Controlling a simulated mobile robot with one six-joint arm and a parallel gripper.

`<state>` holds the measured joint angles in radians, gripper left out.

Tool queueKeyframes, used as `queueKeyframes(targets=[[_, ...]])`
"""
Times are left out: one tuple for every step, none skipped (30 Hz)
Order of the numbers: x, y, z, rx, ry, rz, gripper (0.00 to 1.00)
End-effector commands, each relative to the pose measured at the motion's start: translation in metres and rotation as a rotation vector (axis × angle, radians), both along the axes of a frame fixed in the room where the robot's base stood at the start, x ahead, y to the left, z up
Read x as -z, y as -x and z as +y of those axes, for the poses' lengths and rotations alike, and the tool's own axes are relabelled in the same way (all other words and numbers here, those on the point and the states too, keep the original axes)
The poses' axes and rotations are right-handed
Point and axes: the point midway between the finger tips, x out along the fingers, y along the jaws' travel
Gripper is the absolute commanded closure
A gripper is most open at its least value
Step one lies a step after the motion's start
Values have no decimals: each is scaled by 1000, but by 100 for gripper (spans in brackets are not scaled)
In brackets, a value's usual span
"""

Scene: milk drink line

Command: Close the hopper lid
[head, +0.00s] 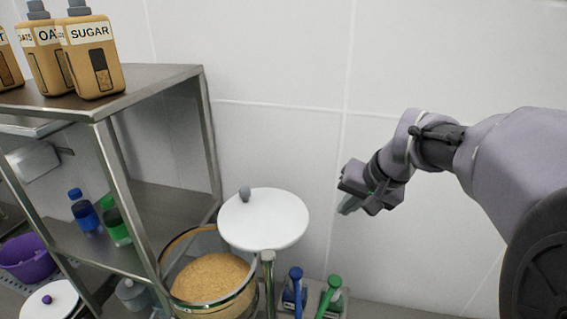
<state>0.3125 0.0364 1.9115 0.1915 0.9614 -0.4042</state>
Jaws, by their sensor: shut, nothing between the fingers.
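The hopper (252,303) is a round clear container at the lower middle, with tan grainy contents (212,277) showing inside. Its white round lid (263,225) with a grey knob (244,193) is off to the right side of the opening, beside a metal post (268,275), and leaves most of the opening uncovered. My gripper (347,203) is to the right of the lid and apart from it, in front of the tiled wall. It is shut and holds nothing.
A metal shelf (150,87) on the left carries a SUGAR container (91,55) and others. Blue (85,214) and green (116,226) bottles stand on its lower level. A blue-handled (295,274) and a green-handled (333,283) item stand right of the hopper. Space around my gripper is clear.

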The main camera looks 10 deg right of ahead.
Motion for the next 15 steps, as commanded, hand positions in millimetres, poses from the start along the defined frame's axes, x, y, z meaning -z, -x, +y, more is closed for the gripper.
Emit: queueKeyframes(targets=[[9,-5,3,-2,-2,4,100],[15,-8,4,-3,-1,5,100],[23,-12,6,-2,-2,4,100],[29,-15,7,-2,-2,5,100],[34,-18,8,-3,-1,4,100],[42,-22,10,-3,-1,4,100],[47,-25,11,-3,-1,4,100],[53,-28,12,-2,-2,4,100],[59,-32,14,-1,-1,4,100],[63,-35,17,-2,-1,3,100],[63,-37,23,-5,0,2,100],[65,-40,28,-4,0,2,100],[67,-42,32,-4,-1,3,100],[69,-43,35,-4,0,2,100],[70,-45,38,-3,-1,2,100]])
